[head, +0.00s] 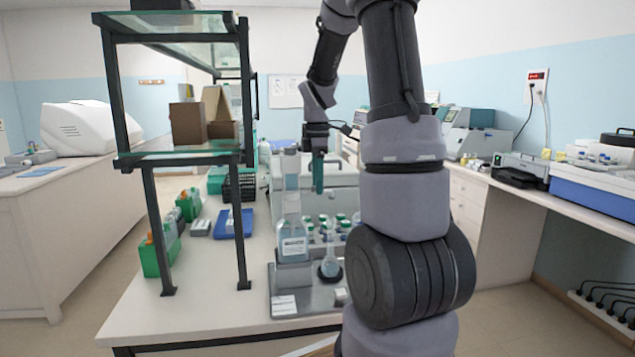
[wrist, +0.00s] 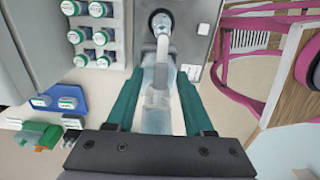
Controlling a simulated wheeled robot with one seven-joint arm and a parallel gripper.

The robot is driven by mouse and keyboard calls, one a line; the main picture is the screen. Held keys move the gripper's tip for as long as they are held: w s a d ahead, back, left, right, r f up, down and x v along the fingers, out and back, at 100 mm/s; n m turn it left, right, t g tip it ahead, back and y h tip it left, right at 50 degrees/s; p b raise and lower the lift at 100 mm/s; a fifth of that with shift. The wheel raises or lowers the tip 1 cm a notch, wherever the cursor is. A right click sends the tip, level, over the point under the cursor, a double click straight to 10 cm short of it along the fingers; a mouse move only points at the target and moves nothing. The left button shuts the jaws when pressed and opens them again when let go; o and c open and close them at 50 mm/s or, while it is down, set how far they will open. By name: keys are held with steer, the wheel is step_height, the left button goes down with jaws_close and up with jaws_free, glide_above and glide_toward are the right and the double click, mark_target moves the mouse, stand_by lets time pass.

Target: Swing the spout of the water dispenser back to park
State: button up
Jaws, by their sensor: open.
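The water dispenser (head: 292,240) is a tall clear bottle with a white label, standing on a grey tray on the bench. In the wrist view its pale clear body (wrist: 157,110) shows between my fingers. A pale spout (wrist: 163,45) runs up the picture from it towards a round vessel mouth. A flask with bluish liquid (head: 330,262) stands just right of the dispenser. My gripper (head: 318,178) is beside the dispenser's upper part, pointing down. In the wrist view my gripper (wrist: 158,78) has its teal fingers apart, one each side of the dispenser; contact cannot be told.
The grey tray (head: 285,303) is under the dispenser. Several green-capped vials (wrist: 96,37) stand in a rack close by. A glass shelf on dark posts (head: 243,225) stands to the left, with a blue tray (head: 220,230) behind.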

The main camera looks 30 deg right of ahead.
jaws_close()
stand_by(1.4)
